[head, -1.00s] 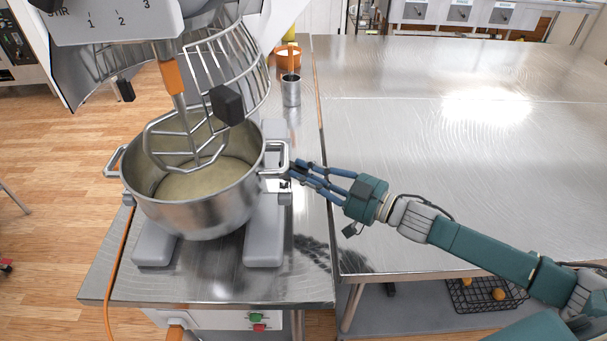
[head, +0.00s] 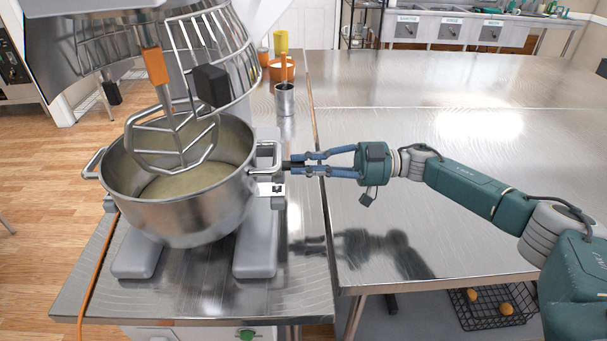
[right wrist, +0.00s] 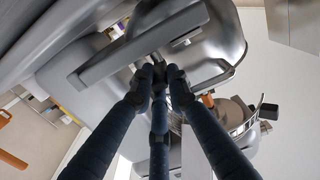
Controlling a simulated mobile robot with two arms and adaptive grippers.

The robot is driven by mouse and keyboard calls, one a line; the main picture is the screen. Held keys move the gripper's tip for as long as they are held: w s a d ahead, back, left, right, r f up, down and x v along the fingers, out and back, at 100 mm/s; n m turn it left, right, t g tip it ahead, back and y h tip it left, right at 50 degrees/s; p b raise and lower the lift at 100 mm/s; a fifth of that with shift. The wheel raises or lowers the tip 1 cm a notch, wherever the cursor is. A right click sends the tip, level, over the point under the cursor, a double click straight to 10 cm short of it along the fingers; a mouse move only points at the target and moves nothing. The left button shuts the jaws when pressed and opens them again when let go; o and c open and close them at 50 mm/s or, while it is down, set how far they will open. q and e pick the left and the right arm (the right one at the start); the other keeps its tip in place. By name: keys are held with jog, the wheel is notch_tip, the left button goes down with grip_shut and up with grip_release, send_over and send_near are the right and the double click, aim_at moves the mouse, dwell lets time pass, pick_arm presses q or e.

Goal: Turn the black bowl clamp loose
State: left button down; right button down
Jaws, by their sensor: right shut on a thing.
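The steel mixer bowl (head: 190,212) sits on the mixer's grey support arms, with a pale mix inside. My left gripper is not in view.
The beater (head: 178,140) hangs inside the bowl, with the wire guard (head: 212,50) above it. A steel cup (head: 284,99) and an orange container (head: 282,70) stand behind. The steel table (head: 440,190) to the right is clear. A wire basket (head: 490,308) sits below.

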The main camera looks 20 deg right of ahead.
jog(key=shift+w+d+r, duration=0.1)
jog(key=shift+w+r, duration=0.1)
jog(key=shift+r, duration=0.15)
jog(key=c, duration=2.1)
grip_release()
jog(key=o, duration=0.4)
jog(key=shift+o, duration=0.6)
jog(key=shift+f, duration=0.15)
jog(key=v, duration=1.2)
jog(key=shift+w, duration=0.1)
